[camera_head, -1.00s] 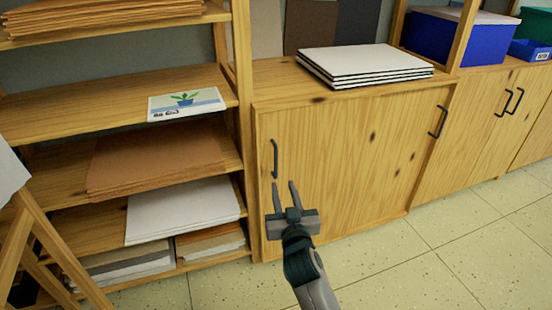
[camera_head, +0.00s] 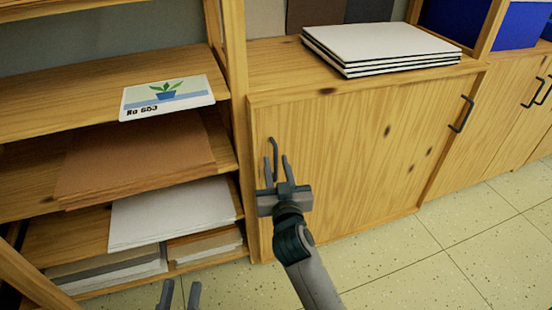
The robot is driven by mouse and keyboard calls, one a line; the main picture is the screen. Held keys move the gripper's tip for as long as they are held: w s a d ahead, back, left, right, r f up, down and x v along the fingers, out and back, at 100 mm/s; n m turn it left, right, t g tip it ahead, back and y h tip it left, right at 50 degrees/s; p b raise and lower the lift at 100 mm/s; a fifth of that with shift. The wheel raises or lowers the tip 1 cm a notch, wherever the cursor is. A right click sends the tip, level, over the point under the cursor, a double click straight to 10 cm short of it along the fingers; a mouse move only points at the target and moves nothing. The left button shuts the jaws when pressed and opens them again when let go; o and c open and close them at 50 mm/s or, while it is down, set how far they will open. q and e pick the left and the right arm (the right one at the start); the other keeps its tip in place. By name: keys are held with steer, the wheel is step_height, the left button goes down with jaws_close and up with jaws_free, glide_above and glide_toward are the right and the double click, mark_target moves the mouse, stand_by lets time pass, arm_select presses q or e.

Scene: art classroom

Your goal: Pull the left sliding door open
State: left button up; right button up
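The wooden sliding door front (camera_head: 340,150) fills the low cabinet in the middle of the head view. A dark upright bar handle (camera_head: 275,147) sits near its left edge. My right gripper (camera_head: 277,165) is in front of the left part of the door, just at the lower part of this handle. Its two fingers are apart, and the handle appears between or just behind them; I cannot tell if they touch it. My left gripper (camera_head: 180,292) shows only its fingertips at the bottom edge, apart and empty. The door looks closed.
White boards (camera_head: 380,45) lie on the cabinet top. An open shelf (camera_head: 40,103) with paper stacks and a plant card (camera_head: 167,97) stands at the left. The tiled floor (camera_head: 410,270) is clear at lower right.

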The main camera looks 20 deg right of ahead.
steer(key=shift+w, duration=0.15)
jaws_close()
steer(key=shift+d+r, duration=0.1)
steer(key=shift+d, duration=0.05)
